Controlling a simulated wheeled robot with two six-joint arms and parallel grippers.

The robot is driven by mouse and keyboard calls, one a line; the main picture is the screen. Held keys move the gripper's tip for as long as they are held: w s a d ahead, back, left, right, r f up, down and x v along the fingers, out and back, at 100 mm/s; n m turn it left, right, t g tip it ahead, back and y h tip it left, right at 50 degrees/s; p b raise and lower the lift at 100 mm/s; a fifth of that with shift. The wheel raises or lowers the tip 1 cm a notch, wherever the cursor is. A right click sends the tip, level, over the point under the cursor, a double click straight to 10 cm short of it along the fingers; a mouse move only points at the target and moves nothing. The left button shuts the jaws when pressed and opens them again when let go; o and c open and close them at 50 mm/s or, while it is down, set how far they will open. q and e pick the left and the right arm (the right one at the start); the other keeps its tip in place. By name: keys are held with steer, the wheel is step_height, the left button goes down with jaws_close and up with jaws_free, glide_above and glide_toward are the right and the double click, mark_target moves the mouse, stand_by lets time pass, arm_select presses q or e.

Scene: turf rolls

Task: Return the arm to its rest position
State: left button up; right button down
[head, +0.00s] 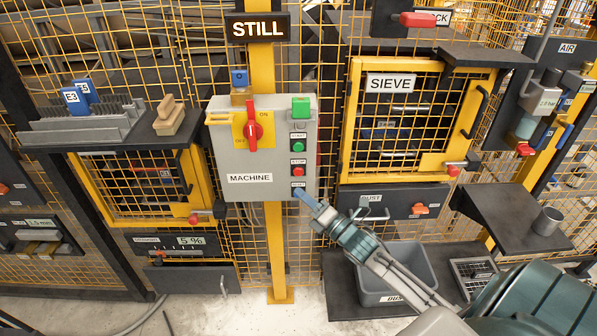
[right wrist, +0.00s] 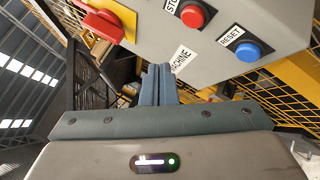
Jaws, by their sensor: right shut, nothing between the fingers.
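My right arm (head: 375,255) comes in from the lower right of the head view and reaches up to the grey machine control box (head: 223,155). My right gripper (head: 302,194) is shut and empty, its tips at the box's lower right corner, by the reset label. In the right wrist view its blue-grey fingers (right wrist: 158,82) are together below the box. The blue reset button (right wrist: 248,51) shows to the right of the fingers, apart from them in that picture; in the head view the fingers seem to cover it. My left gripper is not in view.
The box carries a red rotary switch (head: 253,126), a green start button (head: 298,146) and a red stop button (head: 298,171). A sign (head: 257,28) above reads STILL. The yellow sieve door (head: 345,130), a grey bin (head: 425,262) and a dark shelf (head: 505,205) stand around my right arm.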

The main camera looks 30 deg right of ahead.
stand_by(0.6)
steer(key=s+d+f+m+g+h, duration=0.25)
steer(key=s+f+m, duration=0.2)
steer(key=f, duration=0.75)
steer(key=s+d+f+m+g+h, duration=0.1)
steer(key=s+f+m+g, duration=0.3)
steer(key=f, duration=0.9)
steer(key=s+d+f+m+g+h, duration=0.2)
steer(key=f+m, duration=0.4)
steer(key=f, duration=0.6)
steer(key=s+a+f+m+g, duration=0.2)
steer(key=s+f+m+g, duration=0.1)
steer(key=s+f, duration=0.6)
steer(key=s+a+f+m+g, duration=0.2)
steer(key=s+f+m+g, duration=0.15)
steer(key=s+f, duration=0.55)
steer(key=s+a+f+m+g, duration=0.2)
steer(key=s+a+f+m, duration=0.1)
steer(key=s, duration=0.7)
steer(key=s+a+f+m+g, duration=0.1)
steer(key=s+a+f+m, duration=0.1)
steer(key=s, duration=0.8)
step_height(320, 180, down, 2)
steer(key=shift+a+f+m+g, duration=0.1)
steer(key=shift+a+m+g, duration=0.3)
steer(key=shift+a, duration=0.4)
